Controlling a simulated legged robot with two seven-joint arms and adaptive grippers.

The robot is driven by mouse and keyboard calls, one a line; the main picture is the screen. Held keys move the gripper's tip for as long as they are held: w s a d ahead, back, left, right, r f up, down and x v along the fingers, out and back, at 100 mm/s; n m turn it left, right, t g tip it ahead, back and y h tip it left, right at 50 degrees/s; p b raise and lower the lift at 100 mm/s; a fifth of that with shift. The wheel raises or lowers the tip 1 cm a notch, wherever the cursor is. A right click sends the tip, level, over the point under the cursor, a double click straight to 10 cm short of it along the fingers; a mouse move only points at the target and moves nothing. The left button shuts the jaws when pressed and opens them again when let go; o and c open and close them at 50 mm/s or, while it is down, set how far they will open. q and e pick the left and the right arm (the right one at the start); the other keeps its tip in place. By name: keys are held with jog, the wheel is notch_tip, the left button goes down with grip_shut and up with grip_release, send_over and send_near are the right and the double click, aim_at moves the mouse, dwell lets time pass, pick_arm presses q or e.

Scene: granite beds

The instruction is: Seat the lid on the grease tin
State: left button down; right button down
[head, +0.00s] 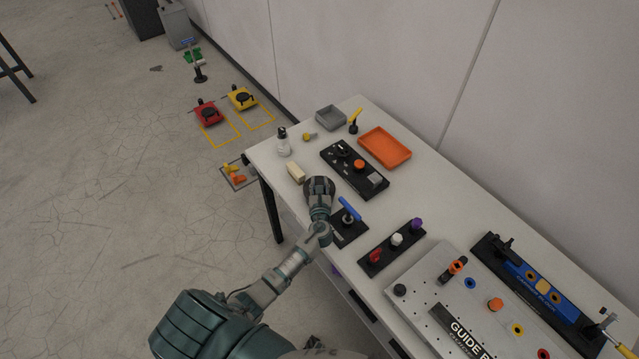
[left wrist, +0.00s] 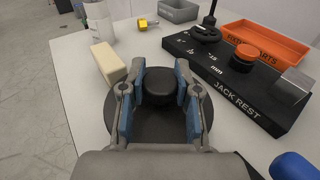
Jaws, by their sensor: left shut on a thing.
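The lid is a dark round disc with a black knob in the middle (left wrist: 163,88). In the head view, its dark round top (head: 319,184) shows near the table's left edge, at the end of my left arm. My left gripper (head: 319,196) is above the lid, and its blue-padded fingers (left wrist: 163,95) are shut on the knob from both sides. I cannot pick out the grease tin; anything under the lid is hidden by the disc and the gripper. I cannot tell whether the lid is held up or resting on something. My right gripper is not in view.
A cream block (left wrist: 108,63) lies close left of the lid. The black jack rest (left wrist: 232,80) stands right, with an orange tray (head: 385,147) behind it. A white bottle (head: 283,143) stands at the far left. A blue-handled tool (head: 350,209) is near, on the right.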

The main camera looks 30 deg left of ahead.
pick_arm(q)
jog(key=shift+f, duration=0.3)
jog(key=c, duration=0.8)
grip_release()
jog(key=shift+o, duration=0.2)
jog(key=v, duration=1.2)
